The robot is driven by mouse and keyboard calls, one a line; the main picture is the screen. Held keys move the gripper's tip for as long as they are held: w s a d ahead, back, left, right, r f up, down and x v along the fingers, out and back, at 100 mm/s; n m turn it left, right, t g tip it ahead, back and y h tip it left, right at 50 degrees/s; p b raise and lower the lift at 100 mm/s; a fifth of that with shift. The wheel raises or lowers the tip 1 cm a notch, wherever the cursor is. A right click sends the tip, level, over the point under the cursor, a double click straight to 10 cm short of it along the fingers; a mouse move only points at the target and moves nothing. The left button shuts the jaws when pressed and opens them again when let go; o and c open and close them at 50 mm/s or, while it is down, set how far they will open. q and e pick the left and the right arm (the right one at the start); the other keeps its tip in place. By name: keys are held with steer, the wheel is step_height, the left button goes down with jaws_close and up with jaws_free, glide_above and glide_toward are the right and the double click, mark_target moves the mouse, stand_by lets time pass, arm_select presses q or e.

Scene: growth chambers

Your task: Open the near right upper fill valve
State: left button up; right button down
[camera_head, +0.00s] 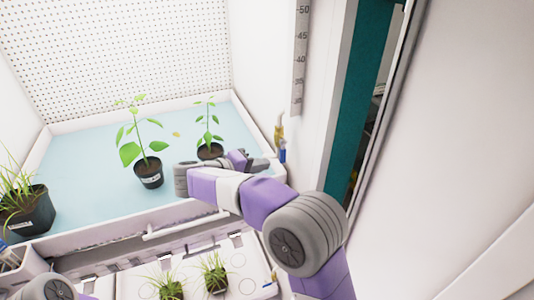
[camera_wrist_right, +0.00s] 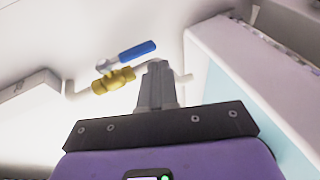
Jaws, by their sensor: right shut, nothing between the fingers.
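The fill valve has a brass body (camera_wrist_right: 113,81) and a blue lever (camera_wrist_right: 137,51); it sits on a white pipe in the right wrist view. The lever looks roughly in line with the brass body from this angle. In the head view the brass valve (camera_head: 279,134) is small on the chamber's right wall, its blue lever (camera_head: 283,152) below. My right gripper (camera_wrist_right: 157,72) is shut and empty, its fingertips beside the valve, with no clear contact visible. In the head view the right gripper (camera_head: 258,163) is near the wall, just left of the valve. My left gripper is out of view.
A blue tray (camera_head: 90,150) holds potted plants; a leafy pot (camera_head: 148,174) and another pot (camera_head: 210,151) stand close to my right gripper. A grassy pot (camera_head: 28,212) is at left. A lower white shelf (camera_head: 135,285) holds seedlings. A ruler strip (camera_head: 299,60) runs down the right wall.

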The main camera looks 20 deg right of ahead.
steer(key=s+a, duration=0.3)
steer(key=a, duration=0.7)
steer(key=shift+a+b, duration=0.4)
